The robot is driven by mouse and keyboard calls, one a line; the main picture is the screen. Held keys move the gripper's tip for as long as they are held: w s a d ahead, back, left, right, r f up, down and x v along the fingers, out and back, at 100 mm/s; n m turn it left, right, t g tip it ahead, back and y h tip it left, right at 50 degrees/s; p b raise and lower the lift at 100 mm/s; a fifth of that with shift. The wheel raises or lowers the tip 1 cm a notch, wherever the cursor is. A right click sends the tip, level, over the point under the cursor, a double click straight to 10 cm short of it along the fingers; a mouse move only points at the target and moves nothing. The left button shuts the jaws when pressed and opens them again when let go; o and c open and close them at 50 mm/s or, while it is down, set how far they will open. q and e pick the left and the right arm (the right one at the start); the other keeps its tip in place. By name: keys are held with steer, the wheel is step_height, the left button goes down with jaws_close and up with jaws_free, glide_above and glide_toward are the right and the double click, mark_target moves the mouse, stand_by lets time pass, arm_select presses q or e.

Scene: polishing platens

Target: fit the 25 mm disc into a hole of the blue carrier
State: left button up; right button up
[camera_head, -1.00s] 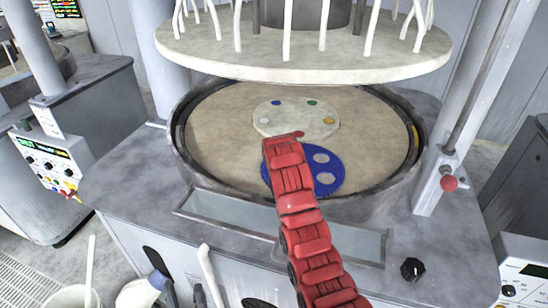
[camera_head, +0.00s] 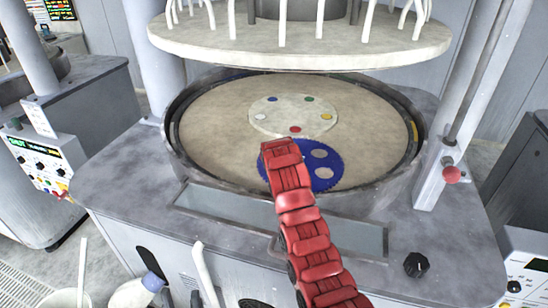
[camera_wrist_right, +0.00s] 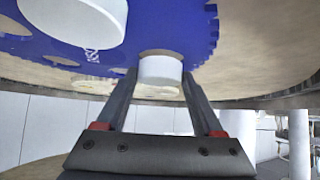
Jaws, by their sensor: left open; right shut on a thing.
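The blue toothed carrier (camera_head: 328,186) lies on the tan platen, partly hidden by my red right arm. Two pale round openings or discs show on its right side. In the right wrist view the carrier (camera_wrist_right: 190,22) fills the upper left. My right gripper (camera_wrist_right: 160,85) is shut on a small white disc (camera_wrist_right: 160,70) at the carrier, near its toothed edge. A tan patch shows right behind the disc; I cannot tell whether the disc is in a hole or just over it. A larger white round piece (camera_wrist_right: 75,18) is beside it. I cannot make out my left gripper.
A cream round plate (camera_head: 275,121) with several coloured spots lies behind the carrier on the platen (camera_head: 215,125). A raised rim (camera_head: 180,150) surrounds the platen. A large upper disc (camera_head: 300,52) with white tubes hangs above. The platen's sides are clear.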

steer(key=shift+f+b, duration=0.35)
steer(key=o, duration=1.3)
